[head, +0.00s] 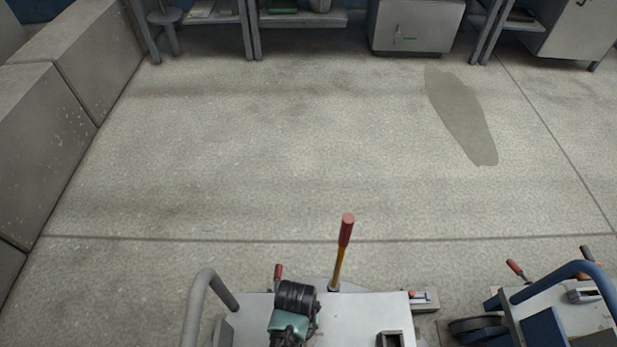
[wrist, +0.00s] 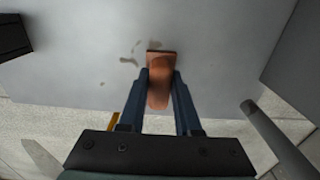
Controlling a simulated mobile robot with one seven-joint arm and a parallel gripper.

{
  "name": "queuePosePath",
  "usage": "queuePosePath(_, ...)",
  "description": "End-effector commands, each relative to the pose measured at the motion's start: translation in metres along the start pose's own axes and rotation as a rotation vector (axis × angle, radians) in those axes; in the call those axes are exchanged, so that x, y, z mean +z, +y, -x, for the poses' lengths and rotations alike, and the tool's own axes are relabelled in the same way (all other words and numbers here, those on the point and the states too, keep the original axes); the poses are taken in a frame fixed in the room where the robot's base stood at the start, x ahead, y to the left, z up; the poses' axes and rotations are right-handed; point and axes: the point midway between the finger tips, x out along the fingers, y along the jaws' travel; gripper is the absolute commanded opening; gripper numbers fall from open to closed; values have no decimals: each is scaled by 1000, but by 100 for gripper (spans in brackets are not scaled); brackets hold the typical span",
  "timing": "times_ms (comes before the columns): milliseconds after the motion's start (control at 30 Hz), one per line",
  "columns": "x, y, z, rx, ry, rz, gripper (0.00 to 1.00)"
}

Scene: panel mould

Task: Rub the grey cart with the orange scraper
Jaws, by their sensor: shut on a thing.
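The grey cart (head: 355,315) stands at the bottom middle of the head view, cut off by the lower edge. Its flat grey top (wrist: 215,45) fills most of the upper wrist view and carries small brownish marks (wrist: 130,61). My gripper (wrist: 161,76) is shut on the orange scraper (wrist: 158,95), which lies between its blue fingers and points away over the cart top. I cannot tell whether the scraper's tip touches the top. In the head view my dark wrist is over the cart's left part; the scraper is hidden there.
A grey tube handle (head: 203,300) rises at the cart's left end. A red-gripped lever (head: 343,245) stands upright at its far edge. A blue-framed cart (head: 560,310) is at the right. The floor beyond is open, with a dark damp patch (head: 463,118).

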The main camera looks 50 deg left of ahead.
Motion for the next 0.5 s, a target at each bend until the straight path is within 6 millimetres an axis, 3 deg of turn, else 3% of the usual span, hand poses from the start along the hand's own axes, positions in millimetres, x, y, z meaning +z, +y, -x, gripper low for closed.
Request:
queuePosePath(200, 0, 2, 28, 0, 0, -3, 0)
queuePosePath(500, -3, 4, 52, 0, 0, -6, 0)
